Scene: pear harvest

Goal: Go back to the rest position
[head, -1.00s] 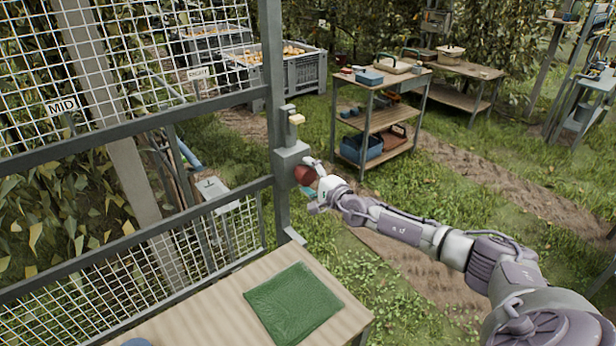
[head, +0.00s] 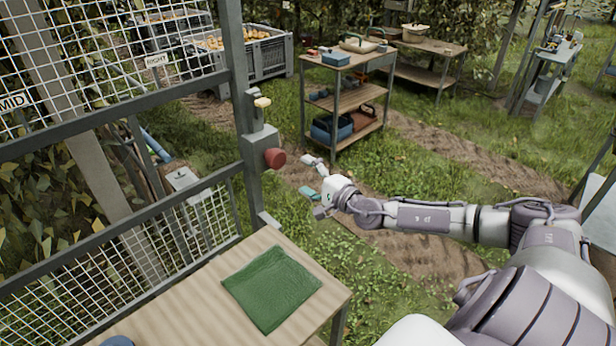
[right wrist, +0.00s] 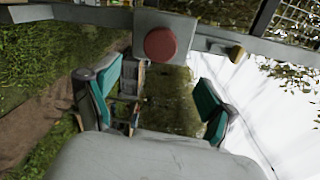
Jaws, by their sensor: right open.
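My right gripper (head: 312,178) is open and empty in the head view, to the right of a red knob (head: 275,158) on a grey box (head: 259,146) fixed to the fence post. There is a clear gap between the gripper and the knob. In the right wrist view the two teal-padded fingers (right wrist: 158,98) stand wide apart, with the red knob (right wrist: 160,44) beyond them near the top. My left gripper does not show.
A wooden table (head: 190,300) with a green cloth (head: 271,287) stands in front. A wire fence (head: 190,225) runs along the left. A shelf cart (head: 340,100) and a grey crate of pears (head: 270,62) stand behind. Grass lies open to the right.

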